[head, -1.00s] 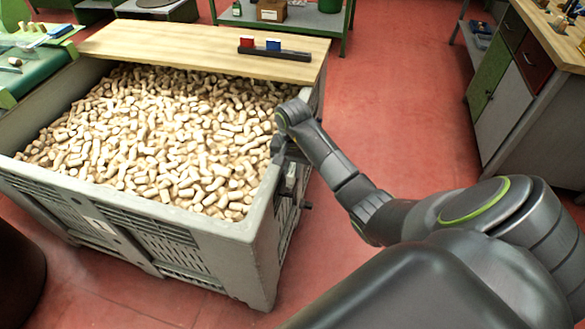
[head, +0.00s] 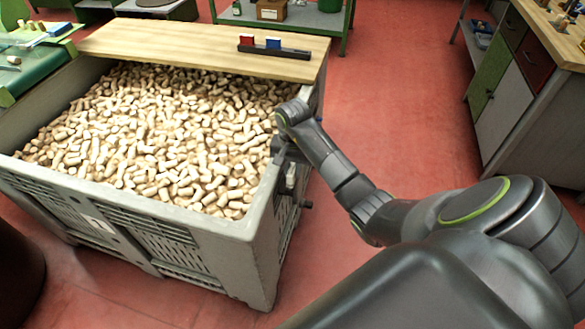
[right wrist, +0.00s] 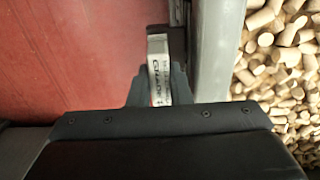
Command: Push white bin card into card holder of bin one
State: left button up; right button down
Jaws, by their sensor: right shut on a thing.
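The white bin card (right wrist: 157,68) stands between the two fingers of my right gripper (right wrist: 153,90) in the right wrist view, with dark lettering on its face. The gripper is shut on it. In the head view my right gripper (head: 287,176) is at the outer right wall of the grey bin (head: 262,215), near the rim, and only a small pale bit of the card shows. The wrist view shows the card beside the bin wall (right wrist: 213,50), with a narrow gap. I cannot make out the card holder clearly. My left gripper is not in view.
The bin is full of cork stoppers (head: 150,140). Red floor is free right of the bin.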

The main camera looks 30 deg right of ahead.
jog(key=shift+f+b, duration=0.5)
jog(key=shift+f, duration=0.05)
jog(key=c, duration=1.3)
grip_release()
jog(key=shift+o, duration=0.2)
jog(key=shift+r, duration=0.1)
notch_tip(320, 180, up, 6)
jog(key=shift+f+p, duration=0.15)
jog(key=shift+p, duration=0.35)
notch_tip(320, 180, up, 12)
jog(key=p, duration=1.1)
jog(key=shift+f, duration=0.25)
